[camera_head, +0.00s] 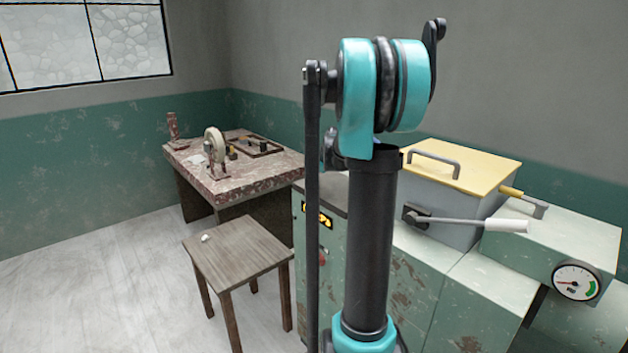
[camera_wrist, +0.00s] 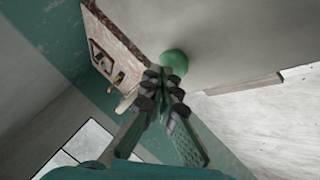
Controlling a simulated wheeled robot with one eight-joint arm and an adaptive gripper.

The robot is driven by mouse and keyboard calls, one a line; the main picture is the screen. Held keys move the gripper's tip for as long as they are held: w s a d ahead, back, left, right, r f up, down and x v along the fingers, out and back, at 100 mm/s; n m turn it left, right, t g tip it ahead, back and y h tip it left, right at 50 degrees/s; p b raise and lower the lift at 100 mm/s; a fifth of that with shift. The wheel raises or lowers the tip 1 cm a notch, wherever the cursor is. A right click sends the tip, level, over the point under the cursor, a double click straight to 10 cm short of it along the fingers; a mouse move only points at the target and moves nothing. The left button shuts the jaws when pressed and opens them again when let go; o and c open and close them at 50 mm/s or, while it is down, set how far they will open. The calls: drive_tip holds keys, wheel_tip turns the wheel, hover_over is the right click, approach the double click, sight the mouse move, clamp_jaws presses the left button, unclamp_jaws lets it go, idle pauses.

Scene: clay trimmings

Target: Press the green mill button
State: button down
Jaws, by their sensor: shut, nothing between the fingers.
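The green button (camera_wrist: 175,61), a round green knob, shows in the wrist view on a plain grey surface, just beyond my fingertips. My gripper (camera_wrist: 163,76) is shut and empty, and its tips overlap the button's lower left edge in the picture. I cannot tell whether they touch it. In the camera_head view the pale green machine (camera_head: 413,288) has a yellow lid (camera_head: 465,164), a lever with a white handle (camera_head: 506,226) and a dial gauge (camera_head: 576,282). The green button and my gripper do not show there; my arm covers part of the machine.
A wooden stool (camera_head: 238,253) with a small white piece (camera_head: 206,238) on it stands left of the machine. A stone-topped table (camera_head: 245,178) with a wheel (camera_head: 214,147) stands behind it. A red knob (camera_head: 323,257) is on the machine's left side. The floor at left is clear.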

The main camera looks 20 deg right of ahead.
sight(315, 180)
drive_tip(key=shift+f, duration=0.15)
idle(0.3)
drive_tip(key=shift+r, duration=3.35)
drive_tip(key=shift+f, duration=0.1)
drive_tip(key=s+a+f+m+g, duration=0.1)
drive_tip(key=s+a+f+m, duration=0.2)
drive_tip(key=s+f, duration=0.4)
drive_tip(key=s+a+f+m+g, duration=0.2)
drive_tip(key=s+a+f, duration=0.4)
drive_tip(key=s, duration=1.2)
drive_tip(key=s+a+f+m+g, duration=0.2)
drive_tip(key=s+a+f+m, duration=0.2)
drive_tip(key=s+f, duration=0.6)
drive_tip(key=s, duration=0.3)
drive_tip(key=shift+s+a+m+h, duration=0.2)
drive_tip(key=shift+a+m+h, duration=0.1)
drive_tip(key=shift+a+m, duration=0.1)
